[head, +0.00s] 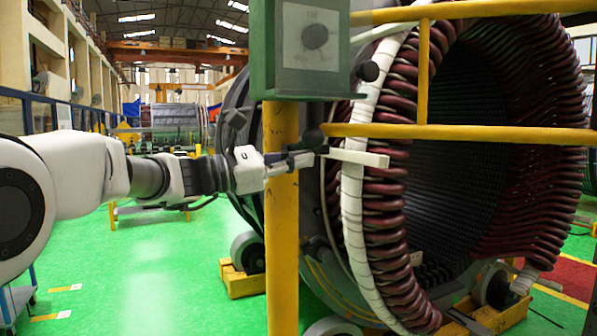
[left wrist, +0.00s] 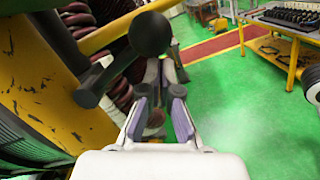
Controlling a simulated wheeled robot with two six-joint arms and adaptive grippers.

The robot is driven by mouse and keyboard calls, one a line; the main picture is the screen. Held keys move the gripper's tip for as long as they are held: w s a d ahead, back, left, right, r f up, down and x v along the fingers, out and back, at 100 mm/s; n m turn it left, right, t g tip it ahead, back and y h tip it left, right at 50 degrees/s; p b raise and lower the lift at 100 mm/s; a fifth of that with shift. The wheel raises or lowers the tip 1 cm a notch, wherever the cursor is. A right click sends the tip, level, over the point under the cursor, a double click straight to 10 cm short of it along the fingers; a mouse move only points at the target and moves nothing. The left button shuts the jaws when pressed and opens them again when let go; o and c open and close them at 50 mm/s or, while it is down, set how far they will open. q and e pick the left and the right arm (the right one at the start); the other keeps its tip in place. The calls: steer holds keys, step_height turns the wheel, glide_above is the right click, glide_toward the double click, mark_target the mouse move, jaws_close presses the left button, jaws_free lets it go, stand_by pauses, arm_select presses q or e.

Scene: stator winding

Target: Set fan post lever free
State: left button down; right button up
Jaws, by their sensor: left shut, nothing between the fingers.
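The yellow fan post (head: 282,225) stands upright in front of the stator (head: 400,190). It also fills the left of the left wrist view (left wrist: 45,85). A black lever (left wrist: 105,78) with a round black knob (left wrist: 150,36) juts from the post. The knob shows in the head view as a dark ball (head: 312,139) just above my fingertips. My left gripper (head: 306,160) is shut and empty, reaching across the post. In the left wrist view my left gripper (left wrist: 160,94) is below the knob; I cannot tell whether they touch. My right gripper is not in view.
Yellow rails (head: 470,134) cross the stator's front. A pale bar (head: 360,157) extends right of my fingertips. A yellow table (left wrist: 270,50) stands at right in the wrist view. Green floor is open.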

arm_select(q)
steer(key=shift+w+a+r, duration=0.1)
steer(key=shift+w+r, duration=0.05)
steer(key=shift+r, duration=0.75)
steer(key=shift+r, duration=0.1)
